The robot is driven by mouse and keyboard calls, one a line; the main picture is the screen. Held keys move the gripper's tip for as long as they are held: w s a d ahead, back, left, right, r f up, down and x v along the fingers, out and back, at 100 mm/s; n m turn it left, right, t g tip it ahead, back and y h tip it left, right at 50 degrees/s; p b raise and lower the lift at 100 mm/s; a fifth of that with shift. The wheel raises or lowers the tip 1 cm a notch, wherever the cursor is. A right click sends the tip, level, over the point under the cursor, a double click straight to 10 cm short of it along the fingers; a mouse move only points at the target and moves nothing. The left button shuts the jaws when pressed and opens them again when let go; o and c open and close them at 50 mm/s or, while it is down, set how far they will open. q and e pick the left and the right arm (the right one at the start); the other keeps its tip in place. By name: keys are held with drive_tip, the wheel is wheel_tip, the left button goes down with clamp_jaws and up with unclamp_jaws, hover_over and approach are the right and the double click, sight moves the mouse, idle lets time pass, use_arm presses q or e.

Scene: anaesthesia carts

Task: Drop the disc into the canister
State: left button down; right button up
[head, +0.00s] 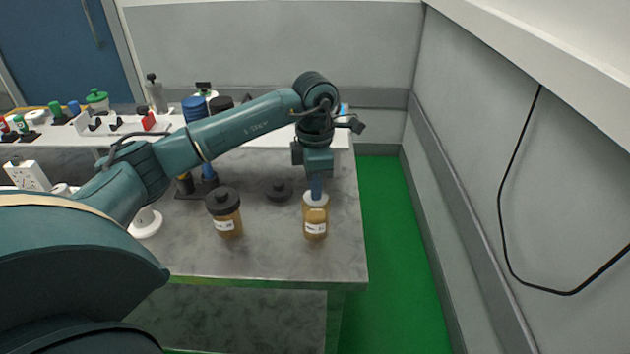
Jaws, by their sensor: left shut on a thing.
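An amber canister with a white label (315,226) stands upright and uncapped near the right end of the grey bench. Its pale rim faces up. My left gripper (316,192) points straight down at its mouth, with the blue-grey fingers at or just above the rim. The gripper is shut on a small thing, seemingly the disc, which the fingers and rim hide. I cannot tell whether the tips are inside the mouth. A black round lid (279,190) lies on the bench left of the canister. My right gripper is not in view.
A second amber jar with a black lid (225,213) stands left of the open canister. A bench (270,262) carries them, with bare room in front. Bottles, including a blue-capped one (194,108), stand behind my left arm. Green floor (395,250) lies to the right.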

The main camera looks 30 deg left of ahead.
use_arm(q)
drive_tip(key=shift+f, duration=0.2)
drive_tip(key=c, duration=1.3)
unclamp_jaws()
wheel_tip(320, 180, up, 13)
drive_tip(key=shift+r+b, duration=0.1)
drive_tip(key=shift+b, duration=0.2)
